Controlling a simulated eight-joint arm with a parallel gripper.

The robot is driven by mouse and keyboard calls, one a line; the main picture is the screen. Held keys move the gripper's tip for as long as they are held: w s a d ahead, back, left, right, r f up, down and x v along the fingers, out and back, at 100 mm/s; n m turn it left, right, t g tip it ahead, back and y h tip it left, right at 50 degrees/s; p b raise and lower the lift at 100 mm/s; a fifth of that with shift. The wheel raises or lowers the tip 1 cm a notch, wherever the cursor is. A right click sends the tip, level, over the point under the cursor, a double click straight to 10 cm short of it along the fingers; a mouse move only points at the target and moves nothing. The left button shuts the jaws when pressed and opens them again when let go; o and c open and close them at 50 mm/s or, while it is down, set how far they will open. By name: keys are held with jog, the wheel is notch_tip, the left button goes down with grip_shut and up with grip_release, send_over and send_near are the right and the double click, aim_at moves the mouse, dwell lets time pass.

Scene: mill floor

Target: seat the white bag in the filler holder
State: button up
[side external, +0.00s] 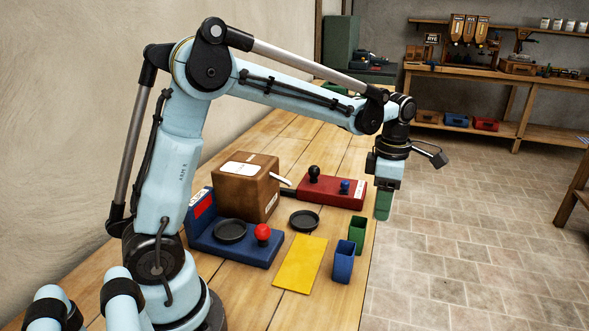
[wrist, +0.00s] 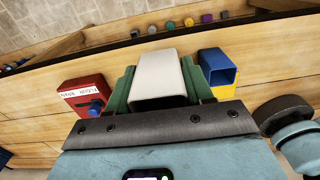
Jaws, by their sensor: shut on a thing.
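My gripper (side external: 383,205) has green fingers and hangs by the table's right edge in the side external view. In the wrist view, my gripper (wrist: 159,88) is shut on the white bag (wrist: 158,72), a pale, box-shaped sleeve with a finger on each side. I cannot make out the white bag in the side view, where the fingers hide it. I cannot tell which part is the filler holder.
A blue bag (side external: 343,264) and a green bag (side external: 357,234) stand near the table's right edge. A yellow mat (side external: 300,262), a black dish (side external: 304,220), a cardboard box (side external: 247,188) and a blue unit (side external: 205,240) with a red knob occupy the table. Floor is clear at right.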

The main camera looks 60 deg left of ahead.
jog(key=shift+s+d+r, duration=0.1)
jog(key=shift+d+r, duration=0.25)
jog(key=shift+r, duration=0.2)
notch_tip(320, 180, up, 4)
jog(key=shift+r, duration=0.25)
jog(key=s+a+n, duration=0.5)
jog(key=a, duration=0.4)
jog(key=s+a+n, duration=0.4)
jog(key=a, duration=0.5)
jog(key=shift+s+d+f, duration=0.1)
jog(key=shift+d+f, duration=0.05)
jog(key=shift+f, duration=3.45)
jog(key=shift+d+f, duration=0.1)
jog(key=shift+f, duration=3.5)
jog(key=shift+f, duration=0.65)
jog(key=o, duration=0.8)
